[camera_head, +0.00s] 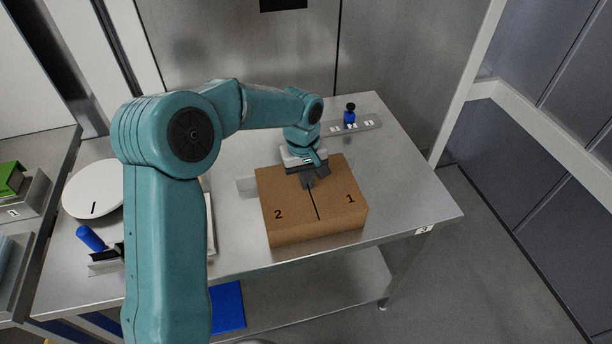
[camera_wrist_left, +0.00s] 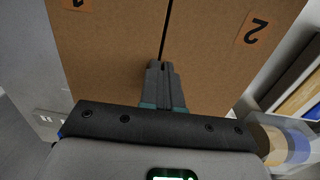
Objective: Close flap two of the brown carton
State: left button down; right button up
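The brown carton (camera_head: 318,229) stands on the steel table. Flap two (camera_head: 279,191), marked 2, and flap one (camera_head: 343,181), marked 1, both look flat across its top, with a thin dark seam between them. In the left wrist view, flap two (camera_wrist_left: 222,55) is on the right and flap one (camera_wrist_left: 112,50) on the left. My left gripper (camera_head: 308,183) is over the carton top at the far end of the seam. In the left wrist view its fingers (camera_wrist_left: 163,66) are together and empty; I cannot tell whether they touch the flaps. My right gripper is out of view.
A blue bottle with a black top (camera_head: 349,115) stands on a grey numbered strip (camera_head: 372,123) behind the carton. A white disc (camera_head: 93,189) and a blue cylinder (camera_head: 91,238) are at the left. The table right of the carton is clear.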

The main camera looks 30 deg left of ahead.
pick_arm(q)
notch_tip(320, 180, up, 5)
jog(key=p, duration=0.3)
jog(key=shift+s+a, duration=0.1)
jog(key=shift+r+b, duration=0.35)
jog(key=shift+b, duration=0.05)
notch_tip(320, 180, up, 8)
jog(key=shift+r, duration=0.15)
